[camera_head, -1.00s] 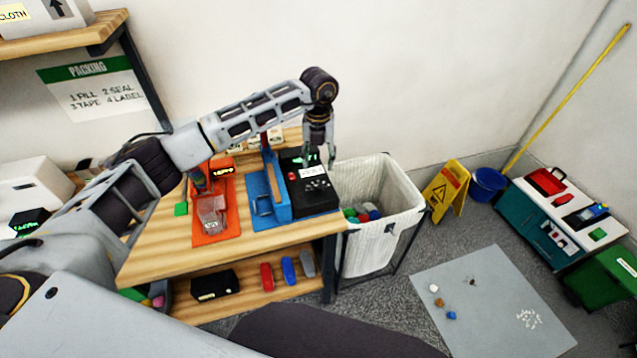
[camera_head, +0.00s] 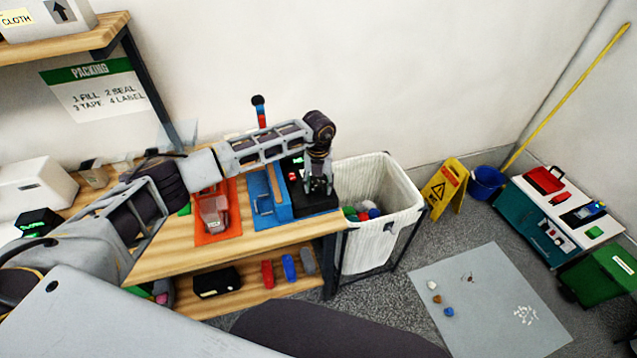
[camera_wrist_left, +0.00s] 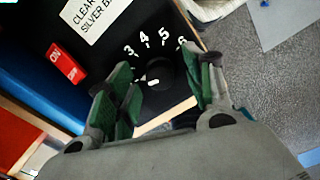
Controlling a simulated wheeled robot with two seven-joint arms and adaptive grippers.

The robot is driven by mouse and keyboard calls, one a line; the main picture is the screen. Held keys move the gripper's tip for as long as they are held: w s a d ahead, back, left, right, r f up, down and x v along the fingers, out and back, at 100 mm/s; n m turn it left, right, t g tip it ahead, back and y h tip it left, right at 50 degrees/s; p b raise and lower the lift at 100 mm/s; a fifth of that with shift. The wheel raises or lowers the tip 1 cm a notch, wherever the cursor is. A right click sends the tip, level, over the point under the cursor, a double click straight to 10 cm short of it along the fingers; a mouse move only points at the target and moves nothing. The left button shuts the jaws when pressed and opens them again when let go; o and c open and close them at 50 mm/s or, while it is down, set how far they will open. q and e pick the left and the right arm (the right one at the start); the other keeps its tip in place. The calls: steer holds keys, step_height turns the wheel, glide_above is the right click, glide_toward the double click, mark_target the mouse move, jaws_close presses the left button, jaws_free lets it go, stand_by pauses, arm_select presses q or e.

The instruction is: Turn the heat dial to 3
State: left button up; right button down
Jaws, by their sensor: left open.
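The heat dial (camera_wrist_left: 155,74) is a round black knob on a black control box (camera_head: 318,204) at the right end of the wooden bench. White numerals 3, 4, 5 and 6 show around its far side in the left wrist view; lower numbers are hidden. A white mark on the knob faces the lower left, away from the 3. My left gripper (camera_head: 318,190) points down over the box. In the wrist view its green-padded fingers (camera_wrist_left: 168,92) are apart, one on each side of the knob; I cannot tell whether they touch it. My right gripper is not in view.
A red ON/OFF switch (camera_wrist_left: 67,64) and a label (camera_wrist_left: 92,16) are on the same box. A blue press (camera_head: 268,205) and an orange mat (camera_head: 232,231) lie to its left. A white bin (camera_head: 374,240) stands close right of the bench.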

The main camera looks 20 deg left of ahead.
arm_select(q)
steer(key=c, duration=1)
steer(key=shift+c, duration=0.2)
